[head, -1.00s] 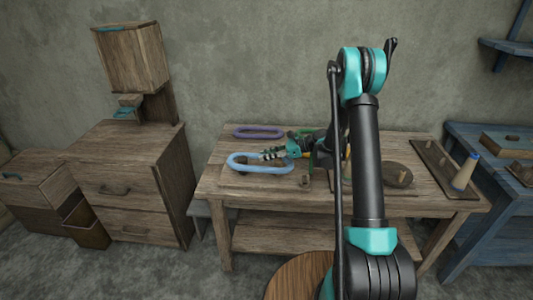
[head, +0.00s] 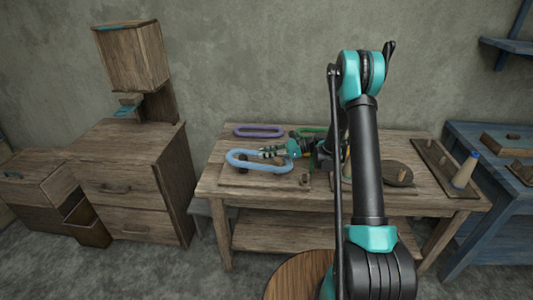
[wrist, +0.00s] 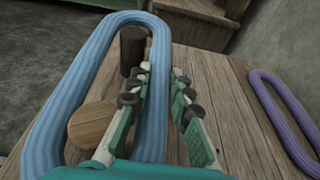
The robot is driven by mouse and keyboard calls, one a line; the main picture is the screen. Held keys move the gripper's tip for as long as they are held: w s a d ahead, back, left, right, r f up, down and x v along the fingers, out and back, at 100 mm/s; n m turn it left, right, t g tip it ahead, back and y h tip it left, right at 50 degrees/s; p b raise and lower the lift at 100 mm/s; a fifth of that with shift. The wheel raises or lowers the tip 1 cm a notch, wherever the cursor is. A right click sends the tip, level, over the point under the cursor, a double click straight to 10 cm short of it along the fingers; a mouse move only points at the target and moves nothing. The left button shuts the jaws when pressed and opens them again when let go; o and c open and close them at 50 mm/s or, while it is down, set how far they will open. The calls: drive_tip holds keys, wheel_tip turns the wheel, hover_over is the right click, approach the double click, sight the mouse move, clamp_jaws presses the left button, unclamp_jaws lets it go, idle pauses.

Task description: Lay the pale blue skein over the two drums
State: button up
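The pale blue skein (head: 236,164) is a long closed loop over the left part of the wooden table. My gripper (head: 266,153) reaches in from the right. In the wrist view, the fingers (wrist: 160,82) lie on either side of one long strand of the skein (wrist: 50,125) and close on it near their tips. Two wooden drums show inside the loop there: a dark far drum (wrist: 133,58) and a near drum with a pale round top (wrist: 92,124). I cannot tell how high the skein is above the drum bases.
A purple skein (head: 236,131) lies behind, and a green one (head: 318,131) is partly hidden by my arm. A small peg (head: 305,179) stands right of the loop. A drawer cabinet (head: 130,185) stands left.

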wheel_tip(320, 180, up, 9)
drive_tip(key=shift+s+a+f, duration=0.1)
drive_tip(key=shift+f, duration=0.05)
drive_tip(key=shift+r, duration=0.7)
idle(0.9)
